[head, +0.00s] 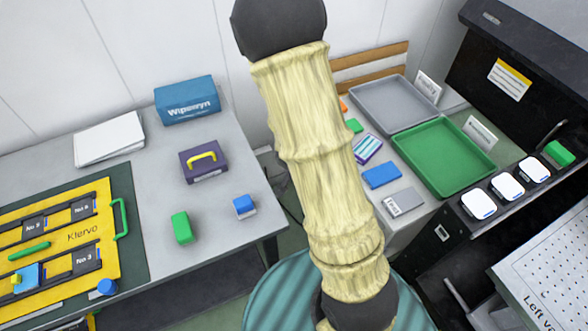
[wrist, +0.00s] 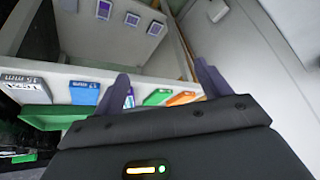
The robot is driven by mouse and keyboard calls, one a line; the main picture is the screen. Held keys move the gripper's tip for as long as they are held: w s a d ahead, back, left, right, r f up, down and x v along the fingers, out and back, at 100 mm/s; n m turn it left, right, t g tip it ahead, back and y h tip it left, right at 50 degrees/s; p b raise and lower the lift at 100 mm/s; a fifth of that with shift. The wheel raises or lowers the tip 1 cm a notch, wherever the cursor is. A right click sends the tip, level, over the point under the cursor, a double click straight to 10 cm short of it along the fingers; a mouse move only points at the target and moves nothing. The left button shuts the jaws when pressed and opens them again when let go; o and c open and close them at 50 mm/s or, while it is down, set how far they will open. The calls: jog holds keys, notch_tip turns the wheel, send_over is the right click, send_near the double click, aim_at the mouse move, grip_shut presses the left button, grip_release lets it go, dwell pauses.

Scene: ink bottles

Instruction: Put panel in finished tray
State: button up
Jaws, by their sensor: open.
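A small flat panel-like piece with purple and pale teal stripes (head: 368,148) lies on the right-hand table, left of the trays. It also shows in the wrist view (wrist: 129,99), partly behind a finger. A green tray (head: 443,158) and a grey tray (head: 395,103) lie side by side there, both looking empty. Each has a white card behind it, too small to read, so I cannot tell which is the finished tray. My gripper (wrist: 163,85) is open and empty in the wrist view, its fingers toward the table's row of pieces. In the head view it is hidden.
A blue block (head: 382,175), a grey block (head: 404,202) and a green piece (head: 354,126) lie near the striped piece. A black machine (head: 530,75) stands behind right. The left table holds a yellow board (head: 95,232), a purple box (head: 204,163) and small blocks.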

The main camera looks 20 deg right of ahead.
jog(key=s+a+r+n+g+y, duration=0.1)
jog(key=s+a+r+n, duration=0.2)
jog(key=r, duration=0.3)
jog(key=s+a+r+n+g+y, duration=0.1)
jog(key=s+a+r+n+y, duration=0.1)
jog(key=s+r+n, duration=0.3)
jog(key=shift+s+a+r+n, duration=0.15)
jog(key=shift+a+r+n, duration=0.25)
jog(key=shift+a+r, duration=0.4)
jog(key=shift+o, duration=0.4)
jog(key=shift+a+f, duration=0.1)
